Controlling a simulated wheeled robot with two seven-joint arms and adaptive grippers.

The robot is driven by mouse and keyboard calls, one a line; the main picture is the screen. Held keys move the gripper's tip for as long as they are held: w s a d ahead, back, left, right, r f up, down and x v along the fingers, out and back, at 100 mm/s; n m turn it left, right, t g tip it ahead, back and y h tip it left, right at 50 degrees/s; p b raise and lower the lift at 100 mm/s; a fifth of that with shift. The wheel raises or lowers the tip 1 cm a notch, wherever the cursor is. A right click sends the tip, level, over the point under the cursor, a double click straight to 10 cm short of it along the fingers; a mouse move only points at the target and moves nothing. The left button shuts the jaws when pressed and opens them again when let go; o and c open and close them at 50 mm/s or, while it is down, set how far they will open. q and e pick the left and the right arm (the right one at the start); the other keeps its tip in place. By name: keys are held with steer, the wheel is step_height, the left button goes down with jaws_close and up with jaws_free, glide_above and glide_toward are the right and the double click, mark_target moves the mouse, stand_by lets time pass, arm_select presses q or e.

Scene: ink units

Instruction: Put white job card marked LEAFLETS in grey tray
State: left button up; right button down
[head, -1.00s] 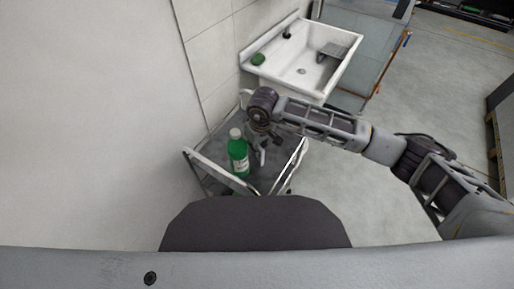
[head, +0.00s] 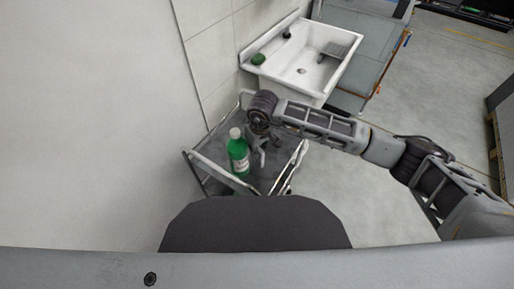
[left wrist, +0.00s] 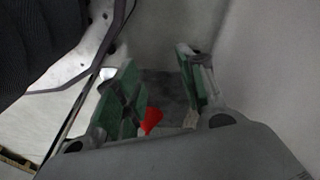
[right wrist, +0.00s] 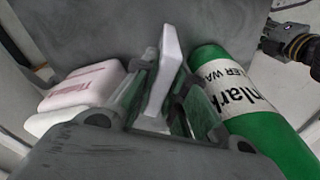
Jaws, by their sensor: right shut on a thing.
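My right gripper (head: 257,158) is over the grey trolley, beside the green bottle. In the right wrist view its fingers (right wrist: 165,110) are shut on a thin white slab (right wrist: 167,72), seen nearly edge-on. No lettering on it can be read, so I cannot tell whether it is the LEAFLETS job card. My left gripper (left wrist: 160,85) shows only in the left wrist view, with its green-padded fingers apart. A small red thing (left wrist: 151,120) shows between them, seemingly beyond the fingers. I cannot pick out a separate grey tray for certain.
The green bottle (head: 238,156) with a white cap stands close left of my right gripper; its label shows in the right wrist view (right wrist: 250,90). White packs with pink lettering (right wrist: 85,85) lie on the other side. White rails edge the trolley (head: 207,172). A white sink (head: 300,62) stands behind.

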steer(key=c, duration=1.5)
jaws_free()
arm_select(q)
steer(key=shift+w, duration=0.2)
arm_select(e)
steer(key=shift+o, duration=0.2)
steer(key=shift+r, duration=0.15)
steer(key=r, duration=0.3)
steer(key=r+p, duration=0.1)
steer(key=r, duration=0.2)
steer(key=s+r, duration=0.1)
steer(key=r, duration=0.3)
steer(key=shift+d+r, duration=0.1)
steer(key=shift+d, duration=0.25)
arm_select(q)
steer(key=f, duration=0.2)
steer(key=s+a+f, duration=0.1)
steer(key=shift+a+f, duration=0.1)
steer(key=shift+f, duration=0.15)
arm_select(e)
steer(key=shift+s+r, duration=0.1)
steer(key=shift+r, duration=0.75)
arm_select(q)
steer(key=shift+w+r, duration=0.15)
steer(key=shift+w, duration=0.1)
